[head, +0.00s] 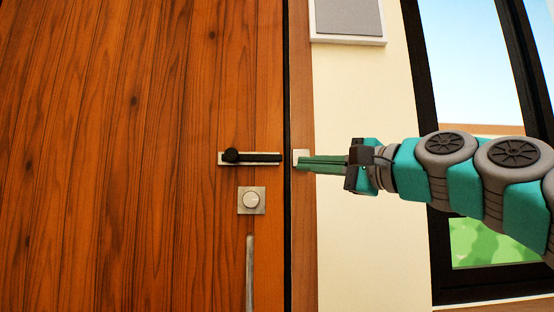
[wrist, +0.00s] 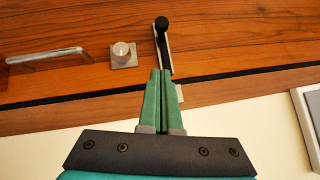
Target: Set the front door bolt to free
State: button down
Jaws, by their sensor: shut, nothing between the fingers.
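The front door bolt (head: 262,158) is a dark bar on a pale plate on the wooden door (head: 120,150). Its round black knob (head: 231,155) is at the plate's left end, and the bar's right end stops near the door edge. It also shows in the wrist view (wrist: 163,38), knob at the top. A pale keeper (head: 300,154) sits on the frame across the gap. My gripper (head: 298,163) is shut and empty, its fingertips over the keeper, right of the bolt. In the wrist view the fingertips (wrist: 161,72) cover part of the keeper; I cannot tell whether they touch.
Below the bolt are a square plate with a round knob (head: 251,200) and a long metal pull handle (head: 250,270). A grey panel (head: 348,18) hangs on the cream wall (head: 370,90) at upper right. A dark-framed window (head: 480,255) stands farther right.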

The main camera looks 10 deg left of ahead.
jog(key=p, duration=0.1)
send_near(252, 157)
jog(key=x, duration=0.4)
jog(key=shift+w+a+f, duration=0.1)
jog(key=shift+a+f, duration=0.05)
jog(key=shift+f, duration=0.25)
jog(key=shift+s+a+r, duration=0.15)
jog(key=shift+s+a, duration=0.05)
jog(key=shift+a, duration=0.4)
jog(key=shift+s+a+r, duration=0.1)
jog(key=shift+s+a, duration=0.1)
jog(key=shift+a, duration=0.35)
jog(key=shift+s+a+r, duration=0.15)
jog(key=shift+a, duration=0.45)
